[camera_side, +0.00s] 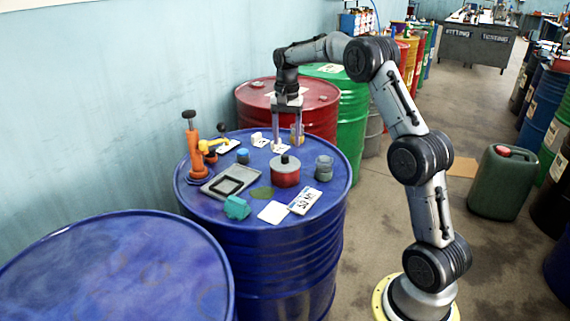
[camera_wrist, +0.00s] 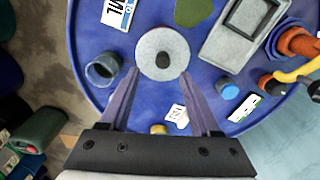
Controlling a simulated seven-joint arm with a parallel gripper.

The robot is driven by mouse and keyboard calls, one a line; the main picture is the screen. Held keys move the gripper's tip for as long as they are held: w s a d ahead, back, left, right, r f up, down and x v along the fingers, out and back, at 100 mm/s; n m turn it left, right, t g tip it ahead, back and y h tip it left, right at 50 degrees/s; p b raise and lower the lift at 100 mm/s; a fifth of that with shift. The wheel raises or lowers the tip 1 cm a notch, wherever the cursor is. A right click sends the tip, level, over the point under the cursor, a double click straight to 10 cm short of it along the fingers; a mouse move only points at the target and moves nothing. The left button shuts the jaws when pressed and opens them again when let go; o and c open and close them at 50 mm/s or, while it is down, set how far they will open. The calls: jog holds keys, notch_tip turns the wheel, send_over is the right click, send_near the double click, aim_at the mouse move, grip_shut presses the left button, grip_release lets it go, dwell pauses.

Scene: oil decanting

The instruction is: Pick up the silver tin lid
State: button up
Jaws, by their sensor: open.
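The silver tin lid (camera_side: 293,162) is a round grey disc with a black knob. It sits on top of a red tin (camera_side: 285,177) on the blue drum top. In the wrist view the lid (camera_wrist: 148,50) shows from above, with its dark knob in the middle, and it hides the tin. My gripper (camera_side: 287,147) points down behind the tin in the side view, fingers apart and empty. In the wrist view my gripper (camera_wrist: 160,73) has one fingertip on each side of the lid's near part. I cannot tell the height gap.
A glass jar (camera_side: 324,168) stands right of the tin. A grey tray (camera_side: 221,187), blue cap (camera_side: 243,156) and orange pump (camera_side: 194,155) stand left.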

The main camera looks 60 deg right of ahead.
aim_at(285, 155)
jog(key=shift+w+a+f, duration=0.1)
jog(key=shift+w+f, duration=0.05)
jog(key=shift+f, duration=2.65)
grip_shut()
